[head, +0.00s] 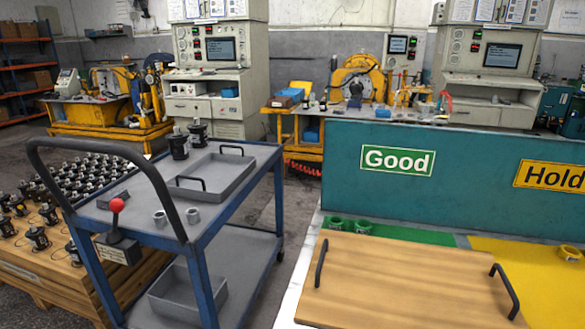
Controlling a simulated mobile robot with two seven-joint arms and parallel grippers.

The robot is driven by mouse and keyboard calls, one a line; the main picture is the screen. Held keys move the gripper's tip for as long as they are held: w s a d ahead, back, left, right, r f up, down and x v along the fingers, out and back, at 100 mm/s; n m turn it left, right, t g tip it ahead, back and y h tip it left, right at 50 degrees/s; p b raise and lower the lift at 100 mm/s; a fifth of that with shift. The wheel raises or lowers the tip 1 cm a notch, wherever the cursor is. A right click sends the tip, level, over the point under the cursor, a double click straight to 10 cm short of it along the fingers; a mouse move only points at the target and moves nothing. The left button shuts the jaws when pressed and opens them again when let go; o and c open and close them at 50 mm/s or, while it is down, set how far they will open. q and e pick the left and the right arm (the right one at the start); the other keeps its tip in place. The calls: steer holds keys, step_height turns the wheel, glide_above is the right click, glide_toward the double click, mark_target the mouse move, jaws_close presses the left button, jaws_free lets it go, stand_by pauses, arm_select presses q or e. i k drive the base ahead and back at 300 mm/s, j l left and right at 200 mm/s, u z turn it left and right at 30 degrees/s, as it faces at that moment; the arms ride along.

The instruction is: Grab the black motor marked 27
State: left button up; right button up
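Two black motors stand upright side by side at the back of the blue cart, behind its grey tray: a left one (178,144) and a right one (198,134). Many more black motors (90,170) stand in rows on a wooden pallet at the left, with several spaced-out ones (38,238) nearer to me. I cannot read a number on any motor, so I cannot tell which is marked 27. Neither of my grippers is in view.
The blue cart (262,190) carries a grey tray (222,165), two grey rings (160,218) (192,215) and a red-knobbed lever (117,206). Its push handle (110,145) rises nearest the pallet. A wooden board (400,280) with black handles lies at right, before a teal panel (470,165).

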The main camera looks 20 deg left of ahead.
mark_target(38, 239)
steer(key=u, duration=2.5)
steer(key=i+u, duration=0.35)
steer(key=i, duration=0.4)
steer(key=i+j, duration=0.1)
steer(key=i, duration=4.25)
steer(key=i+z, duration=0.2)
steer(key=z, duration=0.2)
steer(key=i+z, duration=0.15)
steer(key=z, duration=0.25)
steer(key=i+j+z, duration=0.15)
steer(key=z, duration=0.25)
